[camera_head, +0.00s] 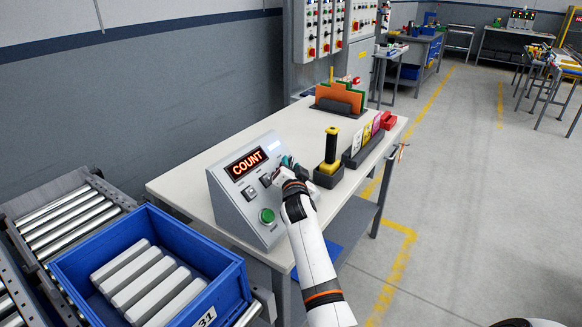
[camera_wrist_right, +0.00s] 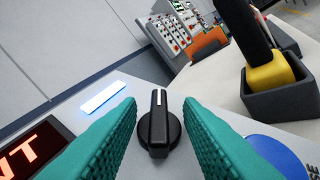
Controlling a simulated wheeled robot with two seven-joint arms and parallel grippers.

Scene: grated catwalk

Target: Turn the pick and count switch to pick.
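The grey control box (camera_head: 236,199) stands on the table, its red-lit display (camera_head: 247,163) reading COUNT. The black switch knob (camera_wrist_right: 158,128) shows in the right wrist view, its white line pointing up in the picture. My right gripper (camera_head: 283,171) is over the upper right of the box face and hides the knob in the head view. In the wrist view its teal fingers (camera_wrist_right: 158,135) are open, one on each side of the knob, with a gap showing on both sides. My left gripper is not in view.
A yellow-and-black handle in a holder (camera_head: 329,176) stands close right of my gripper. A blue crate (camera_head: 226,290) with grey bars is at lower left.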

